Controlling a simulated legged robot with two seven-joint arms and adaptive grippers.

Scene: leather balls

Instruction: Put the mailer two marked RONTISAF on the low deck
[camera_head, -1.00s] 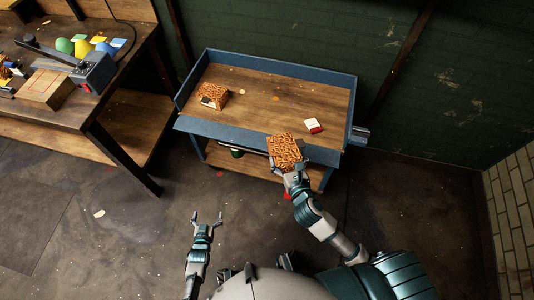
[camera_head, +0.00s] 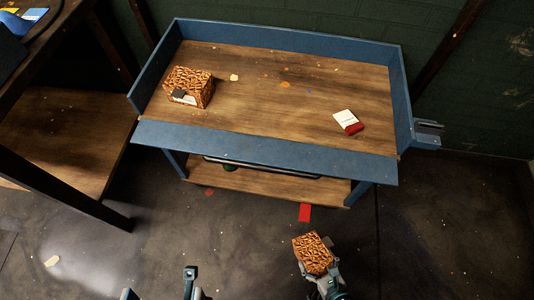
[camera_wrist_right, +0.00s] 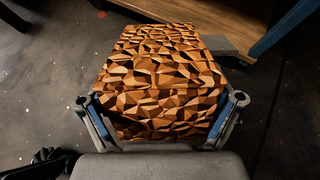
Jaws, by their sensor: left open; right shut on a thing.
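My right gripper (camera_head: 318,268) is shut on a mailer (camera_head: 312,252), a box with an orange, brown and black faceted pattern. It holds the box over the floor in front of the blue cart, apart from it. The right wrist view shows the mailer (camera_wrist_right: 165,75) between both fingers (camera_wrist_right: 160,102). No lettering is readable on it. A similar patterned box (camera_head: 188,84) with a dark and white label sits on the cart's top deck (camera_head: 270,110), at left. The low deck (camera_head: 265,184) is the wooden shelf beneath, partly hidden by the top. My left gripper (camera_head: 160,284) is open and empty at the bottom edge.
A small white and red box (camera_head: 348,122) lies on the top deck at right. The cart's blue front lip (camera_head: 265,150) overhangs the low deck. A red patch (camera_head: 304,212) is on the floor by the cart. A workbench (camera_head: 70,130) stands at left. The floor between is clear.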

